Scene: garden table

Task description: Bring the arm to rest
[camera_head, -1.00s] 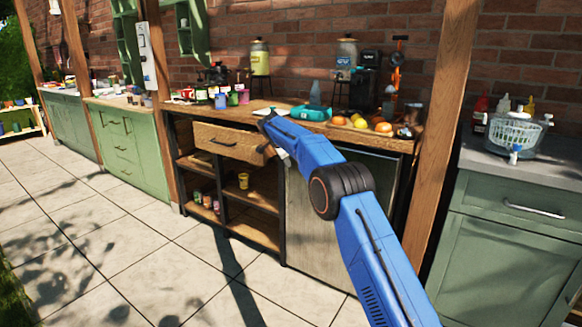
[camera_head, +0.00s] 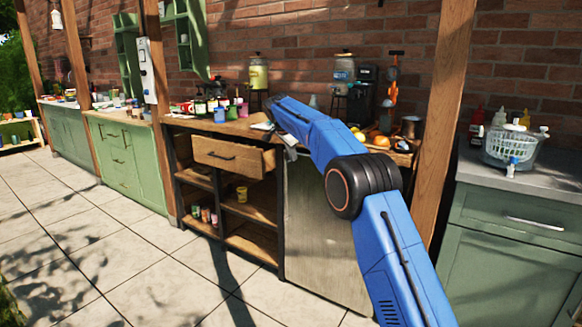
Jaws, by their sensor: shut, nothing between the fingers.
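My blue arm reaches from the lower right up over the wooden counter (camera_head: 228,126). My gripper (camera_head: 291,152) shows as a small grey piece below the arm's far end, in front of the counter edge and just right of the drawer. It is shut and holds nothing. Its fingers are small and partly hidden by the arm. The wooden drawer (camera_head: 228,156) under the counter stands pulled out.
A grey cabinet door (camera_head: 320,225) is below the arm. Oranges (camera_head: 380,141), jars and a drinks dispenser (camera_head: 343,75) stand on the counter. A wooden post (camera_head: 437,130) rises close to the arm's right. The paved floor (camera_head: 120,265) is clear.

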